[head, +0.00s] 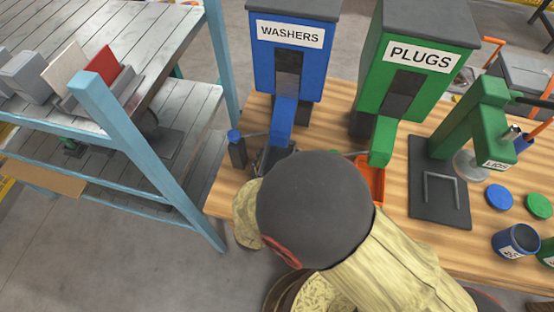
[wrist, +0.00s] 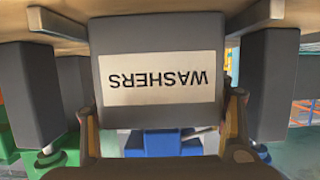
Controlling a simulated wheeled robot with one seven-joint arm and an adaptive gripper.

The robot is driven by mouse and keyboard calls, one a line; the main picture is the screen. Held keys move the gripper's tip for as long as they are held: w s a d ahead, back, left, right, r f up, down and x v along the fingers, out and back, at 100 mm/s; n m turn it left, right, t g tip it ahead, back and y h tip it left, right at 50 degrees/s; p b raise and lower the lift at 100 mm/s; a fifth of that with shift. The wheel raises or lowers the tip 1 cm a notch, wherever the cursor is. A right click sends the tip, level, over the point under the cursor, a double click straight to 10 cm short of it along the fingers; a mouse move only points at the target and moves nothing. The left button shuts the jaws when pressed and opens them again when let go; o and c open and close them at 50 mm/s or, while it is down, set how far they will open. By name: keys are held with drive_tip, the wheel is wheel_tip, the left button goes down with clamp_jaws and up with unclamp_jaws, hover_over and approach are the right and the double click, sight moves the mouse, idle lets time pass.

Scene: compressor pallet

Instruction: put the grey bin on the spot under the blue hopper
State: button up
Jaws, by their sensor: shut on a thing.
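The blue hopper (head: 290,50), marked WASHERS, stands on the wooden bench with its chute pointing down and toward me. The grey bin (head: 275,157) shows partly beneath that chute in the head view, with my arm hiding its near side. In the wrist view the grey bin (wrist: 160,35) fills the middle, its WASHERS label upside down. My gripper (wrist: 162,118) is shut on it, one finger at each side. The head view hides the fingers behind my arm. The spot under the hopper is hidden, and I cannot tell whether the bin touches the bench.
A dark post with a blue cap (head: 236,148) stands left of the bin. The green PLUGS hopper (head: 415,60) and an orange bin (head: 371,180) are to the right. A green press (head: 470,130) is farther right. A blue-framed rack (head: 150,145) stands at left.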

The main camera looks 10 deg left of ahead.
drive_tip(key=o, duration=1.2)
drive_tip(key=shift+o, duration=0.2)
drive_tip(key=shift+s+r, duration=0.1)
drive_tip(key=shift+r, duration=0.1)
drive_tip(key=p+v, duration=0.3)
drive_tip(key=v, duration=0.7)
drive_tip(key=shift+s+r, duration=0.15)
drive_tip(key=shift+s, duration=0.25)
drive_tip(key=shift+s+r+p, duration=0.1)
drive_tip(key=shift+s+p, duration=0.25)
drive_tip(key=shift+s, duration=0.15)
drive_tip(key=shift+s, duration=0.1)
